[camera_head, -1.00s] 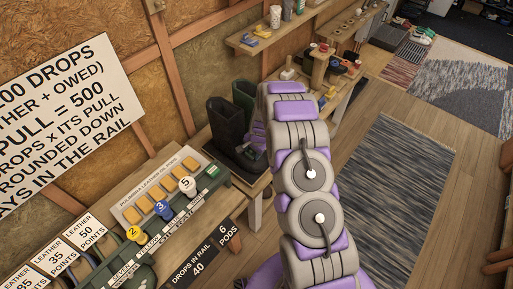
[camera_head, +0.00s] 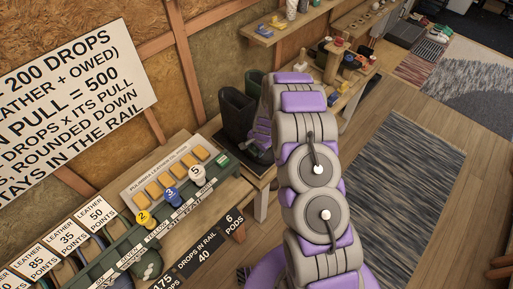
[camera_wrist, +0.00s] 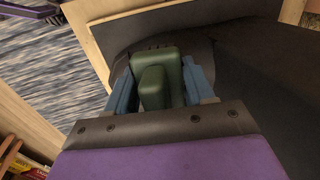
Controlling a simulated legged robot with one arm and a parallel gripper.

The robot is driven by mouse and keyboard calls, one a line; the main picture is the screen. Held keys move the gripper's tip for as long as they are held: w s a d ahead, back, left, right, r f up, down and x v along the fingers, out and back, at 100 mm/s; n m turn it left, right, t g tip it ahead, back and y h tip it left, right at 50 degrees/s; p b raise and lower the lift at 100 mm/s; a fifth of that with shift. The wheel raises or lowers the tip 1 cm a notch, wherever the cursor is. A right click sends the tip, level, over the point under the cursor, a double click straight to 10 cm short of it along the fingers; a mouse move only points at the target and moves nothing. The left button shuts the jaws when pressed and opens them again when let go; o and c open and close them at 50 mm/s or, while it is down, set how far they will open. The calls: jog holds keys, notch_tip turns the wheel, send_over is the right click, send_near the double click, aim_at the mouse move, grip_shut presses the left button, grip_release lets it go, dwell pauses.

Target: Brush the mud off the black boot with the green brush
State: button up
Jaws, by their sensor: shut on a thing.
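The black boot (camera_head: 237,118) stands upright on the wooden bench beside the wall, left of my arm. Its dark side also fills the right of the wrist view (camera_wrist: 265,75). My gripper (camera_wrist: 160,85) is shut on the green brush (camera_wrist: 172,64), whose green body sits between the blue fingers. The brush is close to the boot's dark surface; its bristles are hidden, so I cannot tell whether they touch. In the head view my arm hides most of the gripper and the brush. I cannot make out mud on the boot.
A dark green boot (camera_head: 255,80) stands behind the black one. A green rack with numbered knobs (camera_head: 171,196) and a tray of orange pads (camera_head: 170,180) lie to the left. A shelf (camera_head: 290,30) hangs above. Striped rugs (camera_head: 400,180) cover open floor at right.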

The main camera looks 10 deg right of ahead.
jog(key=shift+p+v, duration=1.35)
jog(key=shift+v, duration=1.65)
jog(key=shift+r, duration=0.15)
jog(key=shift+p+v, duration=0.65)
jog(key=shift+v, duration=0.75)
jog(key=shift+w, duration=0.1)
